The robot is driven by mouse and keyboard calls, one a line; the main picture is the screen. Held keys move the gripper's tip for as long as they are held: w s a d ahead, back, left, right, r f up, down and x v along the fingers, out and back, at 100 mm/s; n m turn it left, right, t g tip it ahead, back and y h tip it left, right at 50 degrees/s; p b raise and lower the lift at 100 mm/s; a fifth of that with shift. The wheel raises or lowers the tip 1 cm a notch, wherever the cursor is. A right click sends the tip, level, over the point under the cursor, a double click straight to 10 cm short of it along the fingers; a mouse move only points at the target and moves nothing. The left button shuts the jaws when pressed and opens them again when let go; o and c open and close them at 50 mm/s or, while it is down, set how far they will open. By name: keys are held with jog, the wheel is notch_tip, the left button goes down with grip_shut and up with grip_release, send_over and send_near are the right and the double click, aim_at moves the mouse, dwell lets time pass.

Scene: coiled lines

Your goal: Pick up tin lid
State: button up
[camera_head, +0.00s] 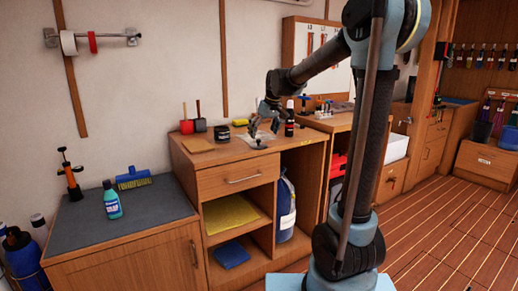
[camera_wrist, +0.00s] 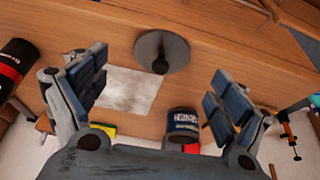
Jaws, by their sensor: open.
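The tin lid, a grey disc with a dark knob (camera_wrist: 162,45), lies on the wooden counter in the wrist view. In the head view it is a small dark shape (camera_head: 258,143) near the counter's front. My gripper (camera_wrist: 158,70) is open and empty, its two blue-padded fingers spread wide to either side of the lid's knob in the picture. In the head view my gripper (camera_head: 265,125) is above the counter, close over the lid. I cannot tell the exact height between them.
A pale sheet (camera_wrist: 130,90) lies beside the lid. A labelled dark tin (camera_wrist: 183,124) stands nearby, and a black bottle with a red band (camera_wrist: 12,68) is at the left of the wrist view.

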aim_at(260, 141)
jog(key=shift+x, duration=2.9)
jog(key=shift+a+r, duration=0.15)
jog(key=c, duration=0.9)
